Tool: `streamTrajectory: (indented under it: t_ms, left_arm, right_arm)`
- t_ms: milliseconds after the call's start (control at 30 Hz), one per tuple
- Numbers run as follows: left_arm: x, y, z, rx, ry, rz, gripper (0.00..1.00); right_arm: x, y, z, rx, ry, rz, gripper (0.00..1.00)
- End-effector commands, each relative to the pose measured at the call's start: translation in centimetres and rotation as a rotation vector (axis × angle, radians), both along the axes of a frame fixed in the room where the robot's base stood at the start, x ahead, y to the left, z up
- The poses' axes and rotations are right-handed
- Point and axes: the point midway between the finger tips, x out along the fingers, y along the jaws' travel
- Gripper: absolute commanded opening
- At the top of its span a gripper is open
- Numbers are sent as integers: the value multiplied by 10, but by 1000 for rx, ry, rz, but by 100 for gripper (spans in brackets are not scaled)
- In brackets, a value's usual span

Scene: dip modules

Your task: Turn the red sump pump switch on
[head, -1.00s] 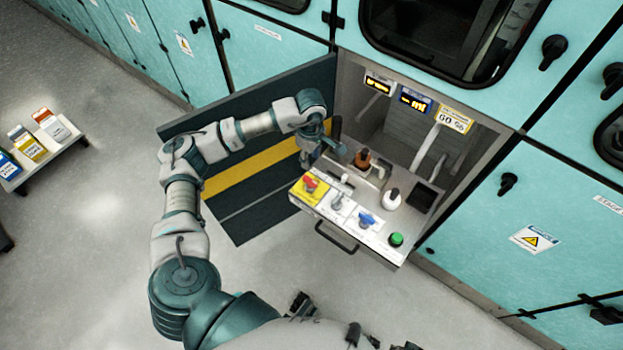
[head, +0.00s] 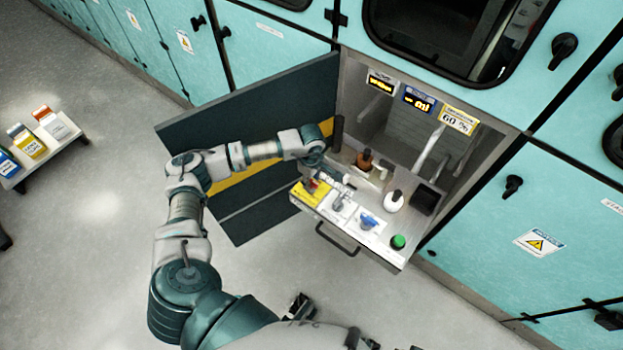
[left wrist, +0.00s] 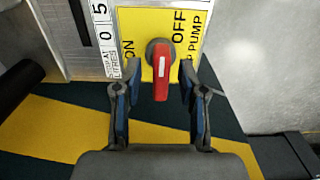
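The red sump pump switch (left wrist: 161,75) shows in the left wrist view on a yellow plate (left wrist: 133,24) marked ON, OFF and PUMP. My left gripper (left wrist: 158,95) is open, with one finger on each side of the handle and a gap to both. In the head view my left gripper (head: 318,178) is over the yellow corner of the pulled-out panel (head: 375,240) and partly hides the switch. My right gripper cannot be made out for certain in the head view.
A grey switch (head: 340,200), a blue switch (head: 368,222) and a green button (head: 398,242) sit along the panel. An open dark door (head: 250,100) is at the left.

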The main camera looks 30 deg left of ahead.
Motion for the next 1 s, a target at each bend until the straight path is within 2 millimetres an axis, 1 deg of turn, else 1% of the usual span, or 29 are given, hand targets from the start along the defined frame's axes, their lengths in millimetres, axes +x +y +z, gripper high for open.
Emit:
streamTrajectory:
  t_ms: [33,133,167,433,600,767,833,1000]
  left_arm:
    - [0,0,0,0,0,0,27]
    - [0,0,0,0,0,0,2]
    - [0,0,0,0,0,0,0]
    - [0,0,1,1,0,8,0]
    - [0,0,1,2,-1,53,0]
    - [1,0,2,1,-2,146,0]
    - [1,0,2,1,-2,200,0]
    - [1,-1,2,0,-1,354,0]
  right_arm:
    - [0,0,0,0,0,0,40]
    - [0,0,0,0,0,0,40]
    - [0,0,0,0,0,0,40]
    - [0,0,0,2,-2,-1,40]
    - [0,0,-2,1,-3,0,40]
    - [-1,0,-10,0,3,1,40]
    - [3,2,-18,2,0,4,40]
    - [1,2,-32,2,5,5,40]
